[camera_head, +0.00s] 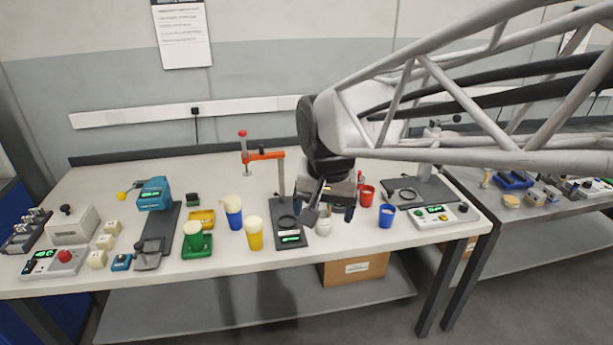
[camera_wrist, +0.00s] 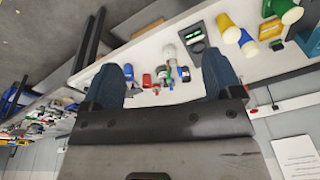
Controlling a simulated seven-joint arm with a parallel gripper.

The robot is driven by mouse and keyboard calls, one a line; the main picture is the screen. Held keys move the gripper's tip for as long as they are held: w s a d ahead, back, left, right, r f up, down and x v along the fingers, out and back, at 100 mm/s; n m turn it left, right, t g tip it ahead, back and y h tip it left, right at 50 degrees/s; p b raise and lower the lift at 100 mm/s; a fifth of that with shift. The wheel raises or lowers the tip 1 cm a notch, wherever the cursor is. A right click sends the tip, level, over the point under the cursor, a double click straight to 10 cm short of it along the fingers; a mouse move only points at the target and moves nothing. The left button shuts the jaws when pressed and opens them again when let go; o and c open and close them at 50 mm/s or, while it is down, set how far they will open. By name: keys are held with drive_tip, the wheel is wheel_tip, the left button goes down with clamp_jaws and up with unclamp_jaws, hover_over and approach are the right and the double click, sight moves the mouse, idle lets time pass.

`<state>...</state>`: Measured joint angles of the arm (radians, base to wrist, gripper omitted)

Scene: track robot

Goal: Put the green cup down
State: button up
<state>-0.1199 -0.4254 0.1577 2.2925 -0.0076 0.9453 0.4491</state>
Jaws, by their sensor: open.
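The green cup (camera_head: 194,240), with a cream-coloured top, stands upright on a green square tray (camera_head: 203,251) at the left-middle of the bench. In the wrist view the green cup (camera_wrist: 287,9) shows at the top right corner, partly cut off. My gripper (camera_head: 331,212) is well to the right of the cup, above the bench beside the black stand. In the wrist view my gripper (camera_wrist: 165,84) has its two fingers wide apart, with nothing held between them.
A yellow cup (camera_head: 254,234) and a blue cup (camera_head: 233,212) stand right of the green cup. An orange-armed stand (camera_head: 281,182) rises between them and my gripper. A white jar (camera_head: 324,247), a red cup (camera_head: 366,195) and another blue cup (camera_head: 386,215) are near my gripper.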

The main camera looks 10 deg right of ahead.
drive_tip(key=s+d+f+n, duration=0.1)
drive_tip(key=s+d, duration=0.1)
drive_tip(key=s, duration=0.4)
drive_tip(key=s+d+f+n, duration=0.1)
drive_tip(key=s+d+n, duration=0.1)
drive_tip(key=s, duration=0.5)
drive_tip(key=shift+s+d+f+n+t, duration=0.15)
drive_tip(key=shift+d+f+n+t, duration=0.2)
drive_tip(key=shift+d, duration=0.35)
